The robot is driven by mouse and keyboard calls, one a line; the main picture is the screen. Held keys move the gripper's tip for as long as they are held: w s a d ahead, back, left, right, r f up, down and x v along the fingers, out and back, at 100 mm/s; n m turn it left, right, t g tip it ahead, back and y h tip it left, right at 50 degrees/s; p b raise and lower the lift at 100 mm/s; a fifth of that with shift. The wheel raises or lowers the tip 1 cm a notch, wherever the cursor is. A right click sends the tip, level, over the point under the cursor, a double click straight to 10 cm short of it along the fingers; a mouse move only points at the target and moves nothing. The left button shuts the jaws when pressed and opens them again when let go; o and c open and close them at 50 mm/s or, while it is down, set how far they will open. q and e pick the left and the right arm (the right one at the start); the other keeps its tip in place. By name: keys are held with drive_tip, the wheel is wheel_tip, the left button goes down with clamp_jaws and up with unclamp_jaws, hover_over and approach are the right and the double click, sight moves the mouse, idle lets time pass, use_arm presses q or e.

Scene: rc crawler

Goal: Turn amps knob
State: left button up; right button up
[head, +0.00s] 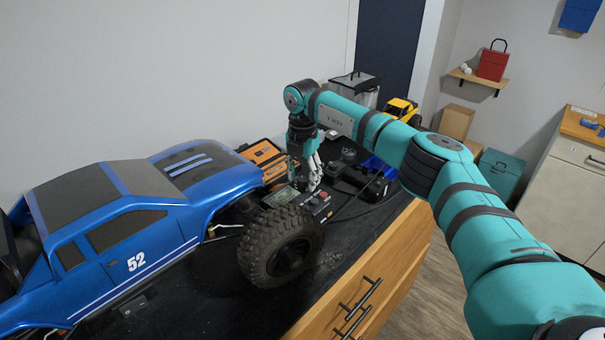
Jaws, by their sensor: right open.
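My right gripper (306,183) points down over a small dark device (318,203) with a greenish screen and red parts, on the black bench top behind the crawler's front wheel. The gripper's jaws are open. The fingers cover part of the device, and I cannot make out the amps knob or tell whether a fingertip touches it. My left gripper is not in view.
A large blue RC crawler (160,262) marked 52 fills the left, its front tire (281,247) close to the gripper. An orange case (262,156) lies behind. Black cables (362,207) and a dark-and-blue item (372,171) sit to the right. Wooden drawers (385,270) front the bench.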

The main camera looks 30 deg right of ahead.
drive_tip(key=shift+c, duration=0.4)
clamp_jaws()
